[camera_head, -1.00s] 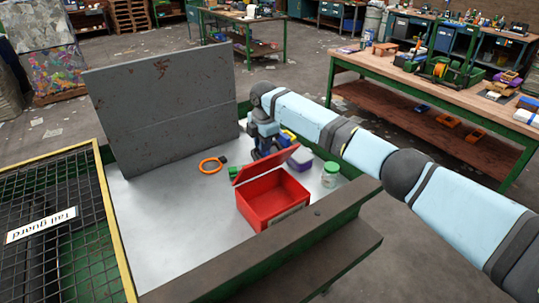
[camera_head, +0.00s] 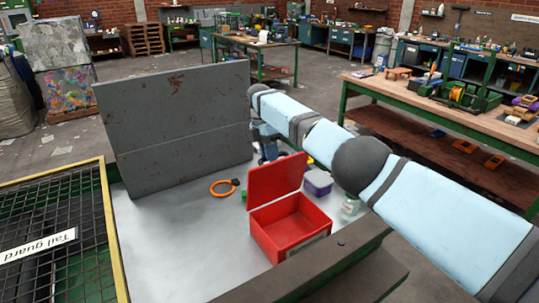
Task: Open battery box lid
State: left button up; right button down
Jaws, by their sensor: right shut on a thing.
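The red battery box (camera_head: 291,229) stands on the metal table, and its inside shows. Its red lid (camera_head: 275,178) stands up steeply along the back edge of the box. My right arm comes in from the right and reaches behind the lid. My right gripper (camera_head: 268,152) is partly hidden behind the lid's upper edge and is shut on the lid. The fingertips and the exact contact are hidden. My left gripper is not in view.
An orange ring (camera_head: 223,187), a purple container (camera_head: 318,183) and a greenish jar (camera_head: 350,205) stand around the box, the jar partly covered by my arm. A grey panel (camera_head: 175,125) rises behind. The metal surface (camera_head: 180,245) left of the box is clear.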

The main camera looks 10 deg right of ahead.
jog(key=shift+s+f, duration=0.1)
jog(key=shift+f, duration=0.4)
jog(key=c, duration=1.1)
grip_release()
jog(key=shift+a, duration=0.1)
jog(key=shift+w, duration=0.3)
jog(key=shift+s+r, duration=0.15)
jog(key=shift+r, duration=0.05)
jog(key=shift+p, duration=0.3)
